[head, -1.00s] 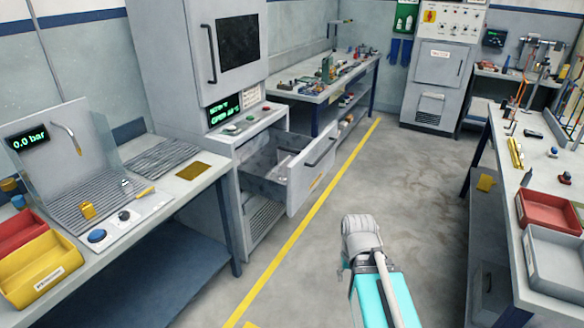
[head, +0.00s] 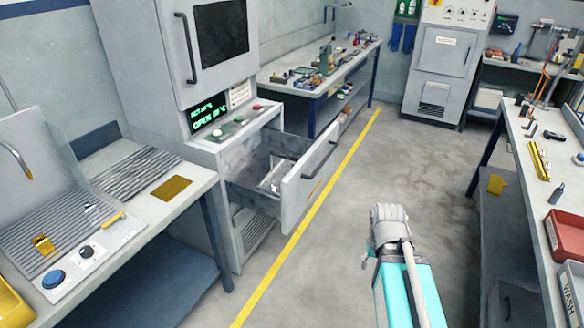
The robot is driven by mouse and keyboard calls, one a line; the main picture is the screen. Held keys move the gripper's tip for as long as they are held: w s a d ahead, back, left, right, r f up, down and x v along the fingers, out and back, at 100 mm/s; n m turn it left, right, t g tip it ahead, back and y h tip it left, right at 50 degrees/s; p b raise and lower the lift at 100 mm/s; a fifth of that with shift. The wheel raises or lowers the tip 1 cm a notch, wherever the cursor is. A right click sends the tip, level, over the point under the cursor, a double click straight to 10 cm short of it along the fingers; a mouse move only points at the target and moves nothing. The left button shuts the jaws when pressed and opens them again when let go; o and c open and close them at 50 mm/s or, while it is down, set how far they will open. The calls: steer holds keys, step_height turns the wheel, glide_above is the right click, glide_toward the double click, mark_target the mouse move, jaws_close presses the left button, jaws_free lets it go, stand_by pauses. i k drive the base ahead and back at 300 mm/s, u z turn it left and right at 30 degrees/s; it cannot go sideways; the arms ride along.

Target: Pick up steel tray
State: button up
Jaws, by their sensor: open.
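The oven-like cabinet (head: 200,137) has its lower drawer (head: 308,181) pulled open, with a green "OPEN" display above it. A small pale metallic object (head: 277,176) lies inside the drawer; it may be the steel tray, but it is too small and partly hidden by the drawer front to tell. No other clear steel tray shows. My folded arm and teal body show at the bottom centre, right of the drawer. My gripper's fingers are not visible.
The left bench (head: 140,215) carries a ridged plate, a yellow block and knobs. The right bench (head: 530,170) holds a red bin (head: 568,236) and a grey bin marked WASH (head: 570,290). A yellow floor line (head: 302,225) passes the drawer. The grey floor between the benches is clear.

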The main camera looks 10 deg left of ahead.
mark_target(283, 167)
steer(key=i, duration=0.8)
steer(key=u, duration=0.95)
steer(key=i, duration=0.8)
steer(key=u, duration=0.5)
steer(key=k, duration=0.95)
steer(key=u, duration=0.15)
steer(key=i, duration=0.35)
